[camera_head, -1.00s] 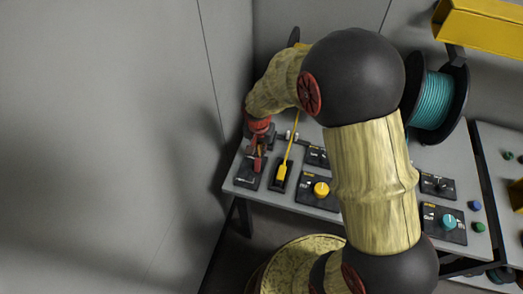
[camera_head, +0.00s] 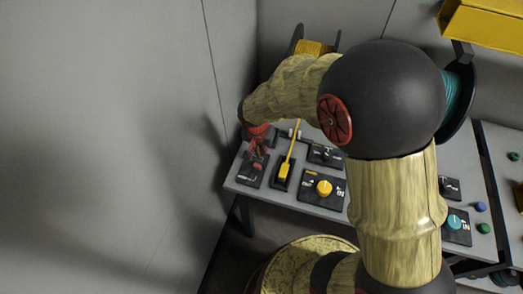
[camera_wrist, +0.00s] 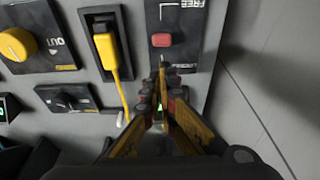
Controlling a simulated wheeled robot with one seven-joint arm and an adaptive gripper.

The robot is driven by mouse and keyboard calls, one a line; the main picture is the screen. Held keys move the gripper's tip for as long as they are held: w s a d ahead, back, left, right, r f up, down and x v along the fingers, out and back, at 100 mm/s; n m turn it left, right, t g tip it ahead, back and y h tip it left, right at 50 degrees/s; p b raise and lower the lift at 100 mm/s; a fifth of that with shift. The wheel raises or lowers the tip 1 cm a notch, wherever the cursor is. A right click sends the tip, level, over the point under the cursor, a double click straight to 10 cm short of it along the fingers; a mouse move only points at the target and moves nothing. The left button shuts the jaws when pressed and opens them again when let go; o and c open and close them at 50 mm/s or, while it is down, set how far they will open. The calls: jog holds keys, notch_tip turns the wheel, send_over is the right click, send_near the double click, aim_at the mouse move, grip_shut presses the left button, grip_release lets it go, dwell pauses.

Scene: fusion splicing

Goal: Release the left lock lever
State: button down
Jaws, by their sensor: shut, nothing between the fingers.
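The left lock lever is most likely the small lever with a red knob (camera_wrist: 161,40) on a dark panel (camera_wrist: 193,22) marked "FREE" in the wrist view. In the head view its panel (camera_head: 247,178) is at the table's left end, with the red knob (camera_head: 258,166) showing. My gripper (camera_wrist: 162,72) is shut and empty. Its fingertips are over the panel's edge, close to the red knob, with a small gap in the picture. In the head view my gripper (camera_head: 257,150) is just behind the knob, partly hidden by my wrist.
A grey wall (camera_head: 120,130) rises close to the table's left end. A teal spool (camera_head: 459,95) is partly behind my arm.

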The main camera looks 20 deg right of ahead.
jog(key=shift+r, duration=0.5)
jog(key=w+d+r+p, duration=0.2)
jog(key=w, duration=0.1)
jog(key=s+a+r+p, duration=0.1)
jog(key=s+a+r, duration=0.2)
jog(key=s+r, duration=0.2)
jog(key=shift+a+v, duration=0.2)
jog(key=shift+v, duration=0.85)
